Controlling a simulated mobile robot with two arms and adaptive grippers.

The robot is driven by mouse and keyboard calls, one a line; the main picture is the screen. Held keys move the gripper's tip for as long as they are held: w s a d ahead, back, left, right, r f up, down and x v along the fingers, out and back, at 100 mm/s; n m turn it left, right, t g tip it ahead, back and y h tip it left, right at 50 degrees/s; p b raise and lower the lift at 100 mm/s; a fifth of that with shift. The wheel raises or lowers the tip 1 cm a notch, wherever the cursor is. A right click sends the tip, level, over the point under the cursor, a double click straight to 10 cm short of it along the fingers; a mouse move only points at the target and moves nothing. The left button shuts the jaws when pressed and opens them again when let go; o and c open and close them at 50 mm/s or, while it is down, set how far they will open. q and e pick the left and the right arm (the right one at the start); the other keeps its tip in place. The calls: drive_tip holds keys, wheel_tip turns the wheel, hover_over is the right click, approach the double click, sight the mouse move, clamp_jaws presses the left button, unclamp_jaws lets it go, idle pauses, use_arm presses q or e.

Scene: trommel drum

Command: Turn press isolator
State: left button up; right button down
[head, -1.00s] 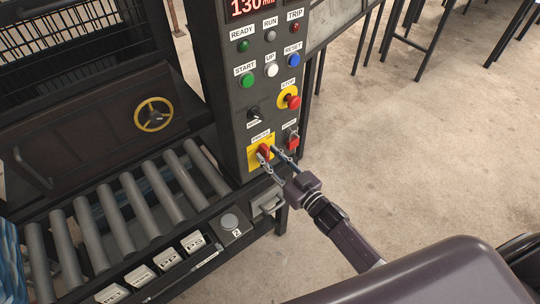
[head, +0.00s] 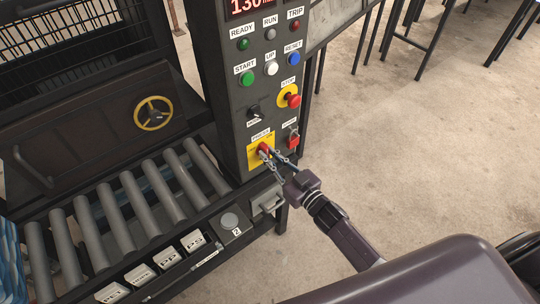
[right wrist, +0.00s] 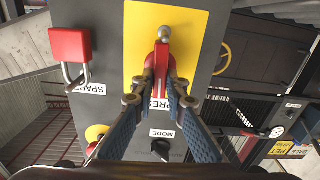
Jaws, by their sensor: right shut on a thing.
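The press isolator is a red handle (head: 263,148) on a yellow plate (head: 254,158), low on the dark control panel. My right gripper (head: 271,154) reaches it from the lower right, with its fingers closed around the handle. In the right wrist view, the red handle (right wrist: 162,58) stands between the fingertips of my right gripper (right wrist: 161,82), one finger on each side. The yellow plate (right wrist: 140,35) lies behind it. The fingers hide part of the handle's base and its label. My left gripper is not in view.
A red padlock (head: 292,138) hangs right of the isolator. Above are a black selector knob (head: 254,113), a red stop button on yellow (head: 292,100) and several coloured buttons. A roller conveyor (head: 135,200) lies left. The concrete floor (head: 420,140) at right is clear.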

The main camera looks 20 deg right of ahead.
drive_tip(key=n, duration=0.2)
drive_tip(key=n+b, duration=0.1)
drive_tip(key=shift+a+f+n, duration=0.1)
drive_tip(key=shift+a+n, duration=0.1)
drive_tip(key=shift+n, duration=0.2)
drive_tip(key=shift+s+a+f+n+b, duration=0.15)
drive_tip(key=shift+n+b, duration=0.7)
drive_tip(key=shift+n, duration=1.4)
drive_tip(key=shift+a+f+n+b, duration=0.15)
drive_tip(key=shift+n+b, duration=0.75)
drive_tip(key=shift+n, duration=1.3)
drive_tip(key=shift+s+f+n+b, duration=0.15)
drive_tip(key=shift+n+b, duration=0.7)
drive_tip(key=shift+n, duration=1.4)
drive_tip(key=shift+w, duration=0.1)
drive_tip(key=shift+f, duration=0.1)
drive_tip(key=c, duration=1.9)
unclamp_jaws()
drive_tip(key=shift+c, duration=0.2)
